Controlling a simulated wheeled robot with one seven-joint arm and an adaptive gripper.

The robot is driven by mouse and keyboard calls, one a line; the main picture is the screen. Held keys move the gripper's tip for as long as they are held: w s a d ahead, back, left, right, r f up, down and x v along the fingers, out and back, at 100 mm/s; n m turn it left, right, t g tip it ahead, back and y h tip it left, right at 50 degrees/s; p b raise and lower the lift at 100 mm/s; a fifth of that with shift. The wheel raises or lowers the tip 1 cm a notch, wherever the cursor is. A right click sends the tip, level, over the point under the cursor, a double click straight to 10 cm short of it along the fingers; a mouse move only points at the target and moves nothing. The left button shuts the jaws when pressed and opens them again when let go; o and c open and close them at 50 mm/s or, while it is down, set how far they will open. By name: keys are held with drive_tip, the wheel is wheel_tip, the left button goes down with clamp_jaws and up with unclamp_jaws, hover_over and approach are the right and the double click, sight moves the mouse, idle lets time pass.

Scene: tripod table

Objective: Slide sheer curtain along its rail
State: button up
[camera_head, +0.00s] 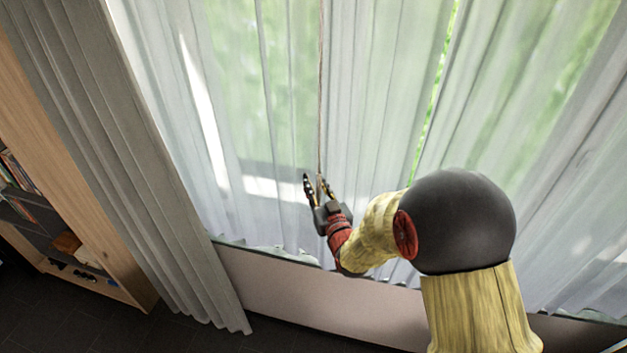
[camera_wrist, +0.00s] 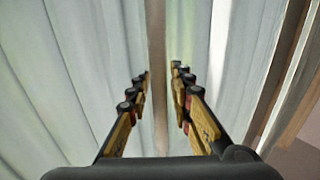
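The white sheer curtain (camera_head: 275,120) hangs in folds across the window. It also fills most of the wrist view (camera_wrist: 80,70). A thin brown upright strip, like a wand or edge (camera_head: 320,90), runs down the curtain to my gripper (camera_head: 315,180). In the wrist view the strip (camera_wrist: 156,40) shows between the two fingers of my gripper (camera_wrist: 161,71). The fingers are apart, one on each side of it. I cannot tell whether either finger touches the strip or the cloth. The rail is out of view.
A grey opaque drape (camera_head: 120,150) hangs at the left, beside a wooden bookshelf (camera_head: 110,270). A low pale wall panel (camera_head: 310,295) runs below the window. A narrow gap between sheer panels shows greenery (camera_head: 435,90). Dark floor shows at the lower left.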

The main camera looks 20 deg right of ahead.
drive_tip(key=shift+w, duration=0.55)
drive_tip(key=c, duration=0.3)
clamp_jaws()
